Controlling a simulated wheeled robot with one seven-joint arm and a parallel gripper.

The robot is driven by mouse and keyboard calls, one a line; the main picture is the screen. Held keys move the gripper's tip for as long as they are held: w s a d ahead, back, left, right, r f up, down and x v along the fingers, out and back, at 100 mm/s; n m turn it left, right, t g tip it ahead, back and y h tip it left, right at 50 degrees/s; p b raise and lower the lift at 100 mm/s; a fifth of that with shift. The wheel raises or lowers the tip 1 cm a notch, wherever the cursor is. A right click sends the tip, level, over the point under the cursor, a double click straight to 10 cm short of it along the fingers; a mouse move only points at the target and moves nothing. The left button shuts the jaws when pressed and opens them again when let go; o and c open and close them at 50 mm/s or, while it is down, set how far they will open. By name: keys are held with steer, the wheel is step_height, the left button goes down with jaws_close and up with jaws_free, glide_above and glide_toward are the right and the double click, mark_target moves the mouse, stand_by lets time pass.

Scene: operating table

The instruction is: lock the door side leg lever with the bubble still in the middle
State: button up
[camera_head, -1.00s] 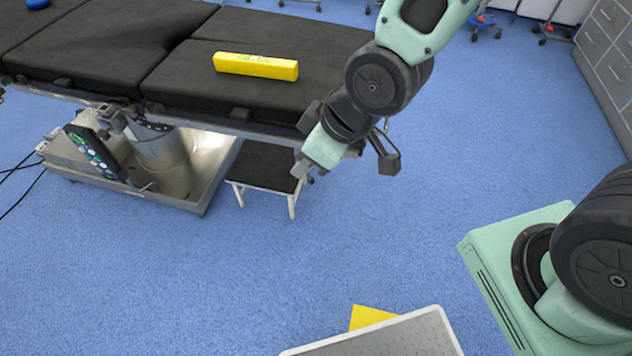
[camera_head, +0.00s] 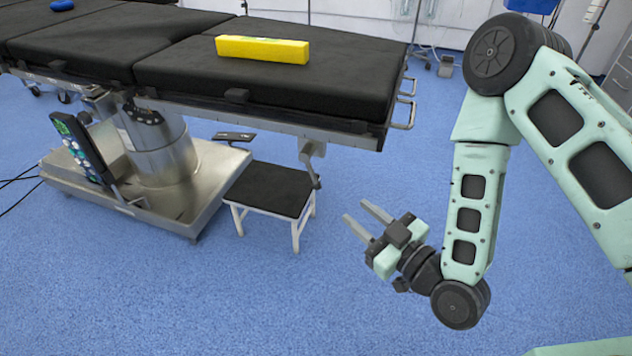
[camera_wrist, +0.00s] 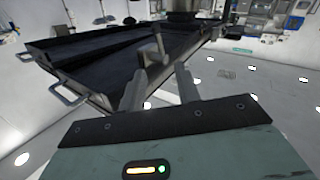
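The operating table (camera_head: 334,127) has a black padded top, with a yellow bar-shaped level (camera_head: 262,49) lying on its leg section. The level's bubble is too small to make out. A grey bracket with a thin arm (camera_head: 312,152) hangs below the near right end of the table; it looks like a leg lever, but I cannot tell whether it is locked. My gripper (camera_head: 356,211) is open and empty, below and to the right of this bracket and apart from it. In the wrist view, a grey lever-like part (camera_wrist: 157,42) shows beyond my open fingers (camera_wrist: 161,72).
A black-topped step stool (camera_head: 268,190) stands under the table end, left of my gripper. The metal base (camera_head: 180,205) and a hanging control pendant (camera_head: 82,145) are farther left. A metal side rail loop (camera_head: 408,100) sticks out at the table's right end. Blue floor is clear in front.

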mark_target(314, 176)
steer(key=b+x, duration=0.3)
steer(key=b, duration=0.2)
steer(key=b+x, duration=0.2)
steer(key=b, duration=0.3)
steer(key=shift+w+a+f+b, duration=0.2)
steer(key=shift+w+f+b, duration=0.05)
steer(key=shift+b, duration=0.05)
steer(key=x, duration=0.4)
steer(key=b+x, duration=0.1)
steer(key=x, duration=0.2)
steer(key=b+x, duration=0.1)
steer(key=x, duration=0.3)
steer(key=shift+w+a+r, duration=0.25)
steer(key=shift+r, duration=0.05)
jaws_close()
